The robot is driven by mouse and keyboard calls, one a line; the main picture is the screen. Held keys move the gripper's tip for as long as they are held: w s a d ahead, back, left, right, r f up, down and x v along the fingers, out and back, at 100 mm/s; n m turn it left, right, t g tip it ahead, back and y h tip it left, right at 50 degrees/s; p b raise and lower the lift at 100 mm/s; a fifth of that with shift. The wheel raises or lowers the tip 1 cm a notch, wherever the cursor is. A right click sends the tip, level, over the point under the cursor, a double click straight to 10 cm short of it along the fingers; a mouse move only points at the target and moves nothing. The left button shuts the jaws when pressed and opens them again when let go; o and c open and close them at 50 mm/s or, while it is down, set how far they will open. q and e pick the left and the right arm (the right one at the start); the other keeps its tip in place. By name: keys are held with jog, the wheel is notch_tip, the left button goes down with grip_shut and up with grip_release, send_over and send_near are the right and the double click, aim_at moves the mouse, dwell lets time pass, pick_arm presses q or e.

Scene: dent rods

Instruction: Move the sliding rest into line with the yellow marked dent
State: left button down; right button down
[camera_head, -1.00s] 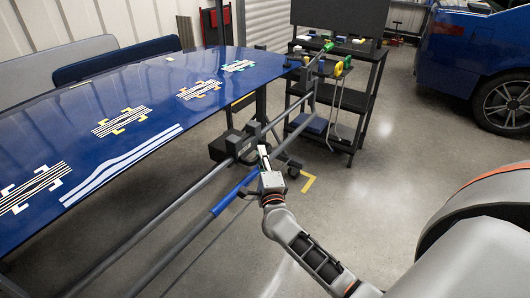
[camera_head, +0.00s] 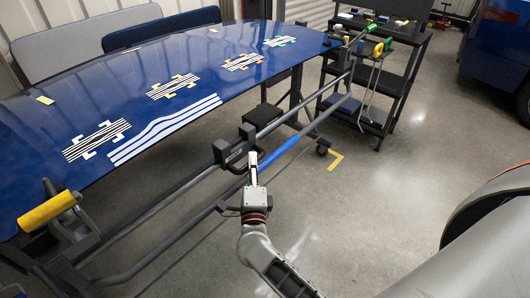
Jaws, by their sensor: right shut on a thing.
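The sliding rest (camera_head: 228,152) is a dark block on the upper grey rail along the near side of the blue panel (camera_head: 60,108). My right gripper (camera_head: 253,160) is shut on the rest's dark handle, at the left end of the lower rail's blue sleeve (camera_head: 280,152). The yellow marked dent (camera_head: 172,87) is a striped patch with yellow corner brackets on the panel, up and left of the rest in the picture. I cannot tell exactly how far the rest is out of line with it. My left gripper is not in view.
Other striped patches have white (camera_head: 97,138), orange (camera_head: 243,62) and teal (camera_head: 280,41) brackets. A yellow roller (camera_head: 47,211) is on the stand at the near left. A black cart (camera_head: 397,85) with tools stands at the back right.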

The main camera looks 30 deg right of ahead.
jog(key=shift+s+a, duration=0.4)
jog(key=shift+a, duration=0.45)
jog(key=c, duration=2)
grip_release()
